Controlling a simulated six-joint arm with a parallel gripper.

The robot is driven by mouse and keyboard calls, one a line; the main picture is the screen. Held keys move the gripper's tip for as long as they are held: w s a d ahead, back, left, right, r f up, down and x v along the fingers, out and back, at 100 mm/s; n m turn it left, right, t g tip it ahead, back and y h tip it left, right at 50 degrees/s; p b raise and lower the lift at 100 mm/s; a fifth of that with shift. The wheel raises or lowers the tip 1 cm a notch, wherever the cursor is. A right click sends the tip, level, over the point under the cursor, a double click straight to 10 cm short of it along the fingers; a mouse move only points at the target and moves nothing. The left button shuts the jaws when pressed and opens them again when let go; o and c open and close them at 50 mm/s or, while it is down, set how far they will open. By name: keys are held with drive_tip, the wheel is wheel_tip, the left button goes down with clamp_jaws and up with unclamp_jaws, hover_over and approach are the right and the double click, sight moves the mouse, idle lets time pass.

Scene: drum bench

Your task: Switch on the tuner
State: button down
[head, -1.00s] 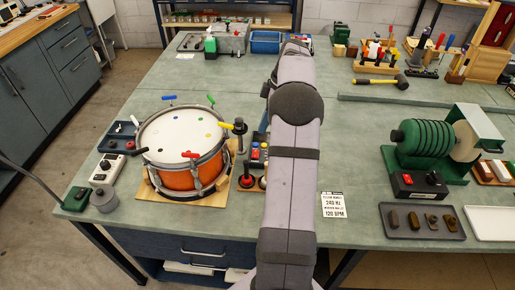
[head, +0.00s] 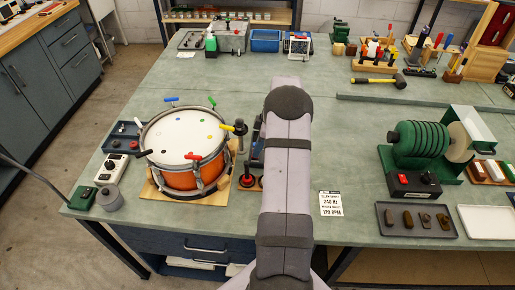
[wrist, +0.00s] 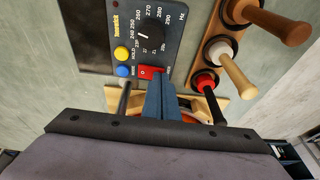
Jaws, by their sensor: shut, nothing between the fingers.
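The tuner (wrist: 172,22) shows in the wrist view as a dark blue panel with a black dial, a yellow button (wrist: 121,53), a blue button (wrist: 123,71) and a red switch (wrist: 146,72). My gripper (wrist: 160,76) is shut and empty. Its fingertips are right beside the red switch and overlap its right part in the picture. I cannot tell whether they touch it, or which way the switch is set. In the head view my arm hides most of the tuner and the gripper.
A wooden rack of mallets (wrist: 227,15) stands close to the right of the tuner in the wrist view. The orange drum (head: 178,178) with coloured keys stands left of my arm in the head view. A white card (head: 330,204) lies to the right, with clear bench around it.

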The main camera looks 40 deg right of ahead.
drive_tip(key=shift+s+a+f+b, duration=0.1)
drive_tip(key=shift+f+b, duration=0.4)
drive_tip(key=shift+b, duration=0.25)
drive_tip(key=shift+r, duration=0.25)
drive_tip(key=shift+p, duration=0.3)
drive_tip(key=shift+w+d+r, duration=0.25)
drive_tip(key=shift+w+d, duration=0.3)
